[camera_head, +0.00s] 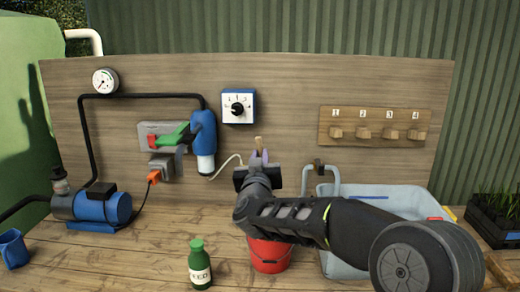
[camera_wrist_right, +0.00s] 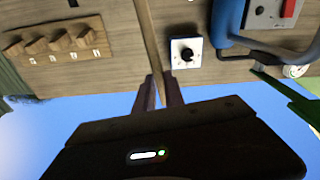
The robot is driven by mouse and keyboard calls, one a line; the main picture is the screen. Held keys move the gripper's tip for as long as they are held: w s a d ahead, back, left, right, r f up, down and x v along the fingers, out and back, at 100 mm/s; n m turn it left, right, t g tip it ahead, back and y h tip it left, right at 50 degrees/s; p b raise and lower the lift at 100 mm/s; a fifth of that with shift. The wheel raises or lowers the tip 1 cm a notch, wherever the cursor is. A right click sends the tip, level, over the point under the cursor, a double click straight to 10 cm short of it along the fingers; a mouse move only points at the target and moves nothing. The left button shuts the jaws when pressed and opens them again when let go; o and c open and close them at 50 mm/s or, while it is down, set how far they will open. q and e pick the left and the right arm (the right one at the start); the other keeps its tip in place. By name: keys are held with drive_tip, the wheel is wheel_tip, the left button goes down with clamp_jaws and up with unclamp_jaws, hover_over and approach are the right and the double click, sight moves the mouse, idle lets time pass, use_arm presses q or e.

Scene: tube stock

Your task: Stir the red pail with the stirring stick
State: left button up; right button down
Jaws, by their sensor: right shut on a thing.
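The red pail (camera_head: 270,260) stands on the wooden bench near the front middle, partly covered by my right arm. My right gripper (camera_head: 261,158) is above and slightly behind the pail, its fingers pointing up and away. It is shut on the wooden stirring stick (camera_head: 258,143), whose short top end shows above the fingers. In the right wrist view the stick (camera_wrist_right: 151,35) runs between the two fingers. The stick's lower end and the pail's inside are hidden by my gripper and arm. My left gripper is not in view.
A green bottle (camera_head: 199,268) stands left of the pail. A pale tub (camera_head: 345,262) is right of it, behind my arm. A blue pump (camera_head: 98,207) and a blue cup (camera_head: 12,249) are at the left. A wooden panel with pegs and a dial (camera_head: 238,107) rises behind.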

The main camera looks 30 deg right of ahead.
drive_tip(key=shift+s+a+r, duration=0.15)
drive_tip(key=shift+s+r, duration=0.05)
drive_tip(key=shift+w, duration=0.1)
drive_tip(key=shift+f, duration=0.3)
wheel_tip(320, 180, down, 19)
drive_tip(key=b, duration=1.6)
drive_tip(key=shift+d+f, duration=0.2)
drive_tip(key=shift+d, duration=0.05)
drive_tip(key=shift+w, duration=0.1)
idle(0.5)
